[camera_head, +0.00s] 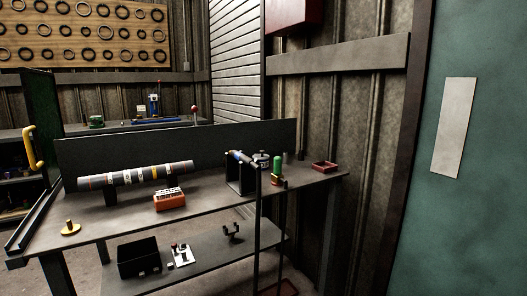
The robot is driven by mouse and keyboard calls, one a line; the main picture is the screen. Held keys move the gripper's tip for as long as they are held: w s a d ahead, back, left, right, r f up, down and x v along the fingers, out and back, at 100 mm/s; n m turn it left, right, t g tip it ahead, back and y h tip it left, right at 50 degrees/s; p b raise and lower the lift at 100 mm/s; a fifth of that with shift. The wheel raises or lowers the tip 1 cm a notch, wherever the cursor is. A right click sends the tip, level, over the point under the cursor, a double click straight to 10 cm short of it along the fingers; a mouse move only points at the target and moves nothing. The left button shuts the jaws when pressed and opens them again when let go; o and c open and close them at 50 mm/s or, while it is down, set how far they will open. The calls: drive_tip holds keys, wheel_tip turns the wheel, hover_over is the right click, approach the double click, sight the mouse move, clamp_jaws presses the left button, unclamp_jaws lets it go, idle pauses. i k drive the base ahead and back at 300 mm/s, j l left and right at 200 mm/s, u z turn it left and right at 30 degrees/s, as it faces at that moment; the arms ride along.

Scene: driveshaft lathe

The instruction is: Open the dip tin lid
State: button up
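No dip tin or lid can be made out for certain in the head camera view. Small candidates stand far off on the workbench (225,192). One is a low dark red square tray or tin (324,166) near its right end. Another is a green cylinder (277,166) on an orange-brown base, left of the red one. A green tin-like object (96,121) stands on the bench behind. At this size I cannot tell whether any has a lid, open or shut. My gripper is not visible in this view.
A banded shaft (135,176) lies along the workbench, with an orange box (169,199) before it. Thin dark upright poles (258,240) stand before the bench. The lower shelf (215,250) holds a black bin (139,257). A green panel (475,215) fills the right.

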sight(261, 156)
drive_tip(key=i+j, duration=0.1)
drive_tip(key=i, duration=0.45)
drive_tip(key=i+z, duration=0.1)
drive_tip(key=i, duration=0.5)
drive_tip(key=i+j, duration=0.2)
drive_tip(key=i, duration=0.35)
drive_tip(key=i+j+z, duration=0.1)
drive_tip(key=i, duration=0.45)
